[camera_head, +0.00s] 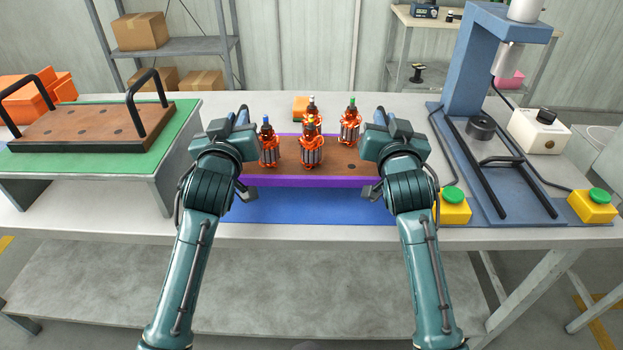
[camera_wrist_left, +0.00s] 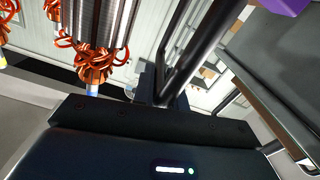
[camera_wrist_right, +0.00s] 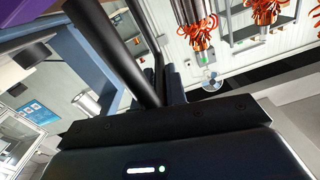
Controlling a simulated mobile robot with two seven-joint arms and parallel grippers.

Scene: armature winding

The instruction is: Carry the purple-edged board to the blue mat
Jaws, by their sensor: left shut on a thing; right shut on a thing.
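The purple-edged board (camera_head: 310,182) is brown on top and carries several copper-wound armatures (camera_head: 311,150) standing upright. It is level, over the blue mat (camera_head: 310,207), whose front strip shows below the purple edge. I cannot tell whether the board touches the mat. My left gripper (camera_head: 243,125) is shut on the board's left black handle, which shows in the left wrist view (camera_wrist_left: 185,60). My right gripper (camera_head: 375,128) is shut on the right black handle, which shows in the right wrist view (camera_wrist_right: 118,50). The grippers hide most of both handles in the head view.
A green-topped stand (camera_head: 180,140) at left holds another brown board (camera_head: 95,128) with black handles. A blue press (camera_head: 470,70) and yellow button boxes (camera_head: 453,207) stand close to my right arm. A small orange block (camera_head: 301,106) lies behind the board.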

